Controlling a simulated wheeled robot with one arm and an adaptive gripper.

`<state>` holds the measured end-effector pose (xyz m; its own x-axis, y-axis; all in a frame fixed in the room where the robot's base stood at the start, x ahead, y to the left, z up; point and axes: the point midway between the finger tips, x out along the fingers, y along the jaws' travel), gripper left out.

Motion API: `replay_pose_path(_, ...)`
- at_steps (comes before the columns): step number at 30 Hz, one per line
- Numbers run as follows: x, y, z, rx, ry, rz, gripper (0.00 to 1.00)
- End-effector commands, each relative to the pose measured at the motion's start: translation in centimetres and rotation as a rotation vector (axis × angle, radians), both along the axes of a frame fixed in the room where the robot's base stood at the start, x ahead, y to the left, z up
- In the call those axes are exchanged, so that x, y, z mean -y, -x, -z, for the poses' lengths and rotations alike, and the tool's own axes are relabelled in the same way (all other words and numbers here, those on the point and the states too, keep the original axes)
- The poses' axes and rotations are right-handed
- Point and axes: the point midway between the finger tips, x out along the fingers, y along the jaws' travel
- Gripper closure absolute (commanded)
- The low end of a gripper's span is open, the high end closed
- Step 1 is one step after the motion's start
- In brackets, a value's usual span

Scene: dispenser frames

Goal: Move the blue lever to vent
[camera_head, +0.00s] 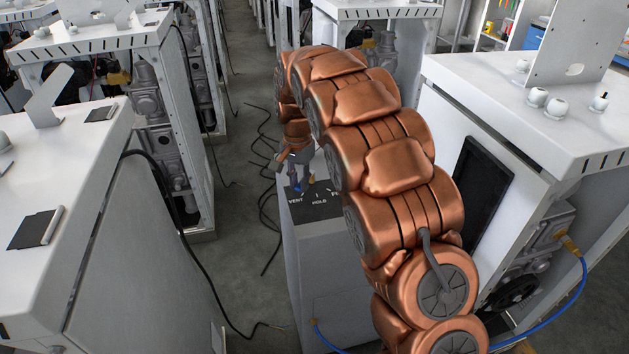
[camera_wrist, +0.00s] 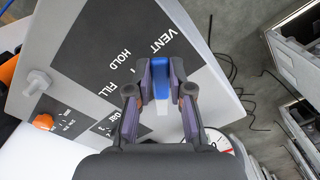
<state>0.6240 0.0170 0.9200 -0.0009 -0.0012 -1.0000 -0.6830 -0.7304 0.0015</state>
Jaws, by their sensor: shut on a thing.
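The blue lever (camera_wrist: 160,78) stands on a dark panel (camera_wrist: 95,45) printed VENT, HOLD and FILL. In the wrist view, the lever is nearest the word VENT and off to the side of HOLD and FILL. My gripper (camera_wrist: 160,85) is shut on the lever, one finger on each side. In the head view, my gripper (camera_head: 298,177) reaches down to the panel, and a little blue of the lever shows just above VENT. The lever's base and pivot are hidden by my fingers.
The wrist view shows a grey knob (camera_wrist: 37,83), an orange knob (camera_wrist: 43,122) and a partly hidden gauge (camera_wrist: 222,142) nearby. White cabinets (camera_head: 95,190) stand left and right (camera_head: 500,100). Black cables (camera_head: 265,225) lie on the aisle floor left of the panel.

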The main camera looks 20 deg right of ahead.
Motion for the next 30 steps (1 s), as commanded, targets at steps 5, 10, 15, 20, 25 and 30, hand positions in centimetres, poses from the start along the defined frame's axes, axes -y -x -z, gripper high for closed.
replay_pose_path(5,-0.30,0.00,0.01,-0.001,-0.001,0.004,1.00)
replay_pose_path(10,-0.26,-0.01,0.00,0.000,-0.001,0.004,1.00)
replay_pose_path(15,-0.23,-0.03,-0.01,0.001,-0.002,0.004,0.68)
replay_pose_path(20,-0.20,-0.04,0.00,0.001,-0.001,0.004,0.54)
replay_pose_path(25,-0.19,-0.04,0.00,0.001,-0.001,0.004,0.54)
replay_pose_path(30,-0.18,-0.06,-0.31,0.001,-0.001,0.004,0.54)
